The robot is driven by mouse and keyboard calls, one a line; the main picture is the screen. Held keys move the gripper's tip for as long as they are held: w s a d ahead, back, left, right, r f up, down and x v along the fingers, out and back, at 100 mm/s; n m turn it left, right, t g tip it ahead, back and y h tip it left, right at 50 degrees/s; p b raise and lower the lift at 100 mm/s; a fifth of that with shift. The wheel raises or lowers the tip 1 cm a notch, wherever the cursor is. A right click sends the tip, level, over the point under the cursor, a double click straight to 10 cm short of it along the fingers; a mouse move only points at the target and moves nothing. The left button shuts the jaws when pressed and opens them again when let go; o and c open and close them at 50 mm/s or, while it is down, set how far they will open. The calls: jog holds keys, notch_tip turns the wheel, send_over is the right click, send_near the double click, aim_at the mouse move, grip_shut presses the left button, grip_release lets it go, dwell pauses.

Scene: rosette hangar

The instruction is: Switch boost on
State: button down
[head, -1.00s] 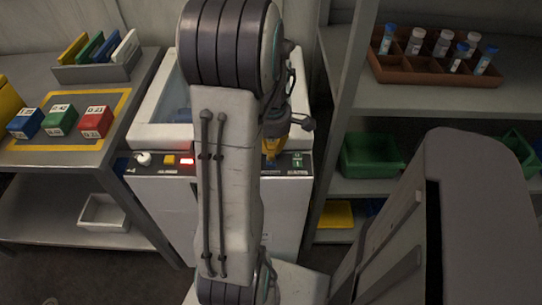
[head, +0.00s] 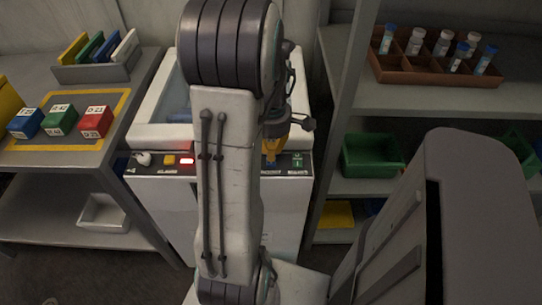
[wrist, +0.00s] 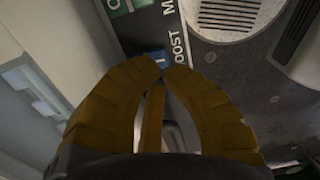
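The machine (head: 284,215) is a white cabinet with a dark control panel along its front top edge. In the wrist view a blue switch (wrist: 155,55) sits beside a label ending in "OOST" (wrist: 179,46); the fingertips partly cover it, and I cannot tell its position. My gripper (wrist: 163,66) has yellow-brown fingers with their tips together, right at the blue switch. I cannot tell whether they touch it. In the head view my gripper (head: 270,152) is at the panel, partly hidden behind my arm. The blue switch is hidden there.
The panel also has a white knob (head: 143,158), a yellow button (head: 169,160), a lit red display (head: 187,160) and a green switch (head: 298,160). A table with coloured blocks (head: 60,120) stands left. Shelves with a vial tray (head: 400,70) and green bin (head: 370,157) stand right.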

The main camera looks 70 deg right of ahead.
jog(key=shift+f+b, duration=1.45)
jog(key=shift+f, duration=0.3)
dwell(0.9)
jog(key=shift+r, duration=0.15)
jog(key=shift+r+p, duration=3)
jog(key=shift+r, duration=0.4)
